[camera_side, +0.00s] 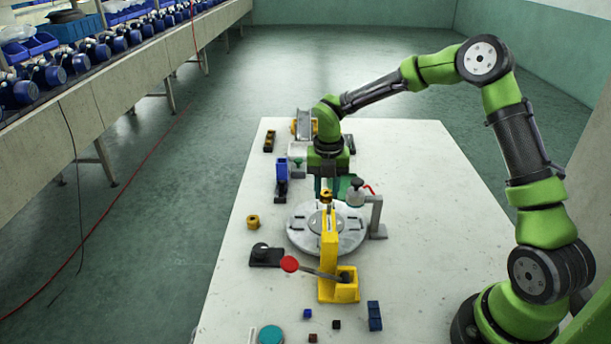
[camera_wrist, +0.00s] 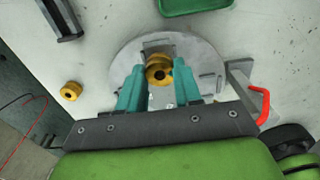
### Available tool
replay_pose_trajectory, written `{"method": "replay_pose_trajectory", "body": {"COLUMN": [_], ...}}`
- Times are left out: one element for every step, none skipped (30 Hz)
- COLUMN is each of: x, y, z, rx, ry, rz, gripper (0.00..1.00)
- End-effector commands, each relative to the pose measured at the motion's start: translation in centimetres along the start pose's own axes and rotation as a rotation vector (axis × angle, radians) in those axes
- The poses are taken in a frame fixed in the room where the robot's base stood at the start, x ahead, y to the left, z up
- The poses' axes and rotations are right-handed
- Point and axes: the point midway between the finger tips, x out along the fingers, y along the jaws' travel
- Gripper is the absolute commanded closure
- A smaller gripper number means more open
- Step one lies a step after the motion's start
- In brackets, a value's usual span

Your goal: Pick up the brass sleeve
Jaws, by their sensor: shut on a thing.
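My gripper (camera_side: 327,188) points down over the round grey plate (camera_side: 298,238), with its teal fingers on either side of a brass sleeve (camera_side: 327,198). In the wrist view the fingertips (camera_wrist: 160,76) are shut on the sleeve (camera_wrist: 158,68), which shows a dark hole and a stepped rim. The plate (camera_wrist: 125,65) lies beneath it in that view. The gap between sleeve and plate is hard to judge. A second brass piece (camera_wrist: 71,91) with a hole lies on the table left of the plate; it also shows in the side view (camera_side: 253,222).
A yellow lever clamp (camera_side: 328,265) with a red knob (camera_side: 289,264) stands in front of the plate. A grey post (camera_side: 376,217) with a red handle (camera_wrist: 262,104) stands close on the right. A green tray (camera_wrist: 195,6) is beyond the plate. The table's right side is clear.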

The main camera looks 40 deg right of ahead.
Motion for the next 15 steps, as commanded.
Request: {"method": "replay_pose_trajectory", "body": {"x": [-0.4,-0.6,-0.8,-1.0,-1.2,-1.4,-1.6,-1.8,-2.0,-2.2,-2.4,-2.7,-2.8,-3.0,-3.2], "y": [0.0,0.0,0.0,0.0,0.0,0.0,0.0,0.0,0.0,0.0,0.0,0.0,0.0,0.0,0.0], "z": [0.1,0.1,0.1,0.0,0.0,0.0,0.0,0.0,0.1,0.1,0.1,0.1,0.1,0.1,0.0], "rx": [0.001,0.001,0.001,0.001,0.001,0.0,0.0,0.0,0.001,0.001,0.001,0.001,0.001,0.0,0.001], "ry": [-0.003,-0.003,-0.002,-0.002,-0.002,-0.002,-0.002,-0.002,-0.002,-0.002,-0.002,-0.003,-0.003,-0.002,-0.001], "rz": [0.002,0.002,0.001,0.001,0.001,0.001,0.002,0.002,0.001,0.001,0.002,0.002,0.002,0.002,0.002], "gripper": [0.88,0.88,0.88,0.88,0.88,0.88,0.88,0.88,0.88,0.88,0.88,0.88,0.88,0.88,0.88]}}
